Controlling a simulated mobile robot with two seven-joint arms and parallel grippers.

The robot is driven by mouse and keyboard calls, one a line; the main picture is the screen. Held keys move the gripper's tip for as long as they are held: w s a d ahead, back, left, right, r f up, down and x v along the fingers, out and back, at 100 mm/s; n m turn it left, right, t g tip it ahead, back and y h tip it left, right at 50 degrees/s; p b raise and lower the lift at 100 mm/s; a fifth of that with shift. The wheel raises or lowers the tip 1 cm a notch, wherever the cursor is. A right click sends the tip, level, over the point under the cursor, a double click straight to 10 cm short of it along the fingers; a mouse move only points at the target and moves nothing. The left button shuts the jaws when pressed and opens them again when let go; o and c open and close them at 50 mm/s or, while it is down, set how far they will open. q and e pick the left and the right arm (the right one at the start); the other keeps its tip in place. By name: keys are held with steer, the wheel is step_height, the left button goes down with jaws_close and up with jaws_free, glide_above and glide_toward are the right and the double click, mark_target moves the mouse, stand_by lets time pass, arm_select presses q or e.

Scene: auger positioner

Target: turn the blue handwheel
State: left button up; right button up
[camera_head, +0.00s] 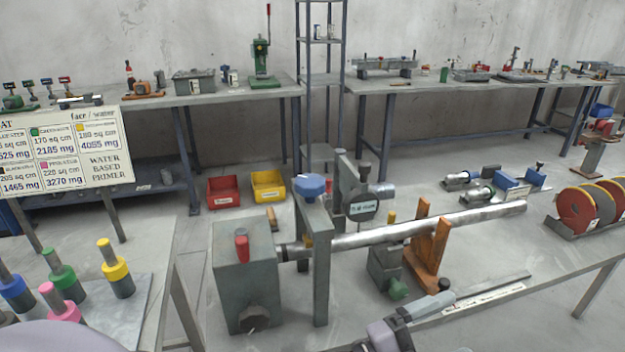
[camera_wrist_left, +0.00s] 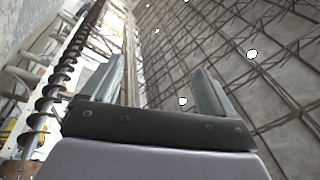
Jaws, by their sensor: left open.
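The blue handwheel (camera_head: 311,185) sits on top of a grey upright post, beside a grey box (camera_head: 246,270) with a red knob (camera_head: 241,245) and a dark front knob (camera_head: 254,319). A silver tube (camera_head: 460,218) runs from this stand to the right, across a wooden support (camera_head: 428,246). My left gripper (camera_head: 428,306) is low at the front edge, below and right of the handwheel and well apart from it. In the left wrist view, its fingers (camera_wrist_left: 160,90) are spread with nothing between them. The handwheel cannot be made out there. My right gripper is not seen.
Colored pegs (camera_head: 62,272) stand on a left table near a sign (camera_head: 68,145). Red (camera_head: 223,192) and yellow (camera_head: 268,185) bins lie behind. Spools (camera_head: 577,210) stand at the right. A spiral screw (camera_wrist_left: 62,75) runs along the left of the wrist view.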

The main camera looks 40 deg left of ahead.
arm_select(q)
steer(key=s+d+r+m+g+h+b, duration=0.15)
steer(key=d+r+m+g+h, duration=0.3)
steer(key=m+g, duration=0.6)
steer(key=s+d+r+m+g+h, duration=0.35)
steer(key=d+m+g, duration=0.25)
steer(key=m, duration=1)
step_height(320, 180, up, 10)
steer(key=m+t+y+b, duration=0.25)
steer(key=m+y, duration=1.25)
steer(key=y, duration=1)
glide_above(311, 179)
steer(key=s+d, duration=0.2)
steer(key=shift+t, duration=0.4)
steer(key=x, duration=0.6)
steer(key=shift+w+f+p, duration=0.25)
steer(key=shift+p, duration=0.1)
steer(key=c, duration=1.1)
